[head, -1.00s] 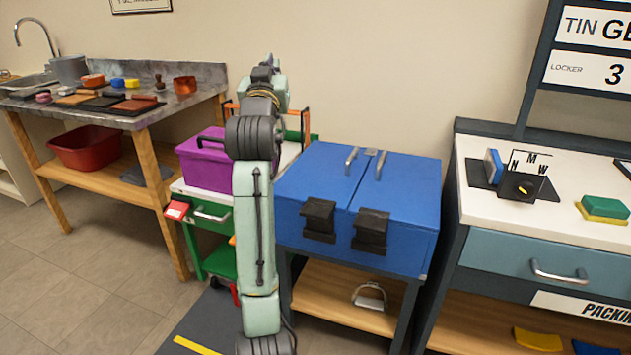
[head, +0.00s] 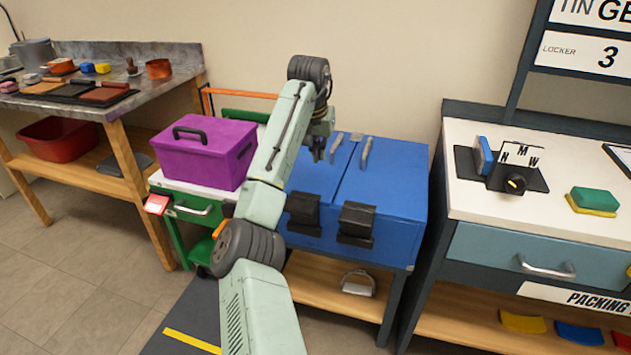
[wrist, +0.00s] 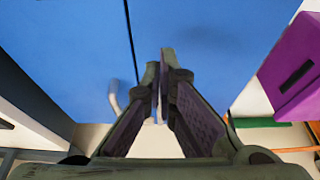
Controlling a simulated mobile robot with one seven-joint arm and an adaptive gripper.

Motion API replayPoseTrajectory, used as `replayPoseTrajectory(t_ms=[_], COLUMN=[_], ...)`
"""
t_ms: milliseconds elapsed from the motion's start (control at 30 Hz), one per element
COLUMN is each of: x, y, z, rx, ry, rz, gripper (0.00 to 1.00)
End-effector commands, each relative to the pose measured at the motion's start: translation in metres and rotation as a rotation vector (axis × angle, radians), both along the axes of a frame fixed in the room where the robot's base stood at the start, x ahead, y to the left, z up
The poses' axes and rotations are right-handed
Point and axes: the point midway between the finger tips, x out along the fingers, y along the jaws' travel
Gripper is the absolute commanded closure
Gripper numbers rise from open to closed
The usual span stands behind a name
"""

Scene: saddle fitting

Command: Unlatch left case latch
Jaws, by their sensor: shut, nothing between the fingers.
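The blue case (head: 385,195) stands on a small stand, with two lid halves split by a seam. Its left latch (head: 303,210) and right latch (head: 357,222) are black blocks on the front face. My gripper (head: 325,155) hangs above the left lid half, near the back, beside the left lid handle. In the wrist view my gripper (wrist: 160,60) is shut and empty, its fingertips over the blue lid (wrist: 70,50). It is apart from the left latch. The latches do not show in the wrist view. My arm covers part of the case's left side in the head view.
A purple toolbox (head: 205,150) sits on a green cart just left of the case. A white-topped counter (head: 460,195) stands close on the right. Two grey lid handles (head: 366,152) rise from the lid. A stirrup (head: 358,283) lies on the shelf below.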

Motion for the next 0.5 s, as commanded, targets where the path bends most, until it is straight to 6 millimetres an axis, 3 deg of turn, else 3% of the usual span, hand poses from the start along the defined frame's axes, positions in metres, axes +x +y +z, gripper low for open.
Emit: replayPoseTrajectory(t_ms=[233,500], x=[0.004,0.019], y=[-0.001,-0.005], z=[-0.011,-0.058], rx=[0.0,0.001], ry=[0.0,0.001], rz=[0.001,0.002], gripper=[1.0,1.0])
